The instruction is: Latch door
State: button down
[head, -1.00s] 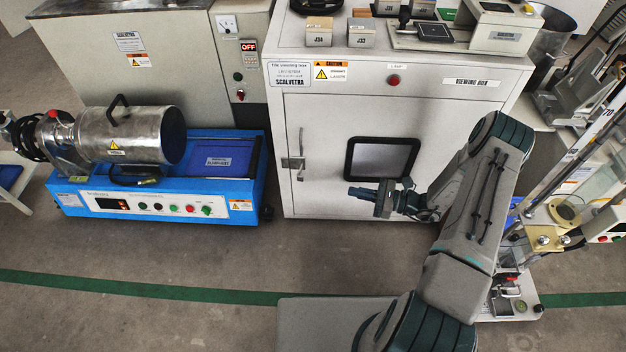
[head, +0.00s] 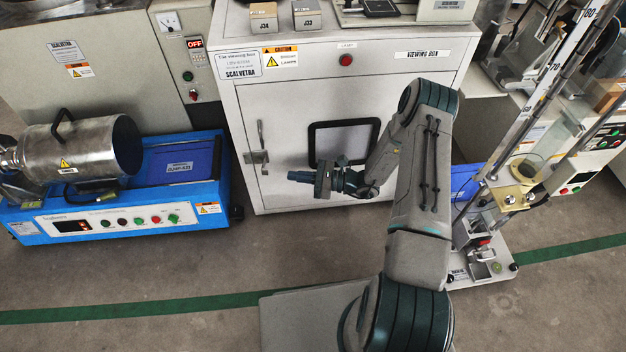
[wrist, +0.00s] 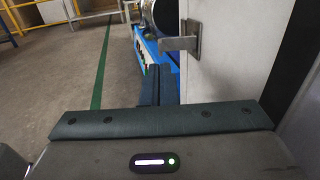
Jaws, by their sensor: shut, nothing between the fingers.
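The white viewing box has a front door (head: 285,125) with a dark-framed window (head: 343,141). The door looks flush with the box front in the head view. A metal latch handle (head: 260,150) is on the door's left side; its upright part points up. In the wrist view the latch handle (wrist: 182,43) juts out from the door face (wrist: 225,60), ahead of and above the fingertips. My gripper (head: 292,176) is shut and empty, pointing left, in front of the door and right of the latch, apart from it. Its closed fingers (wrist: 156,84) also show in the wrist view.
A blue machine (head: 120,205) with a metal drum (head: 85,148) stands at the left. A tall test stand (head: 520,165) is close to my arm at the right. Sample blocks (head: 264,16) sit on the box top. The floor in front is clear.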

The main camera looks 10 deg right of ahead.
jog(key=b+x, duration=0.1)
jog(key=x, duration=0.4)
jog(key=shift+w+a, duration=0.15)
jog(key=shift+a, duration=0.15)
jog(key=shift+r+t, duration=0.1)
jog(key=shift+t, duration=0.2)
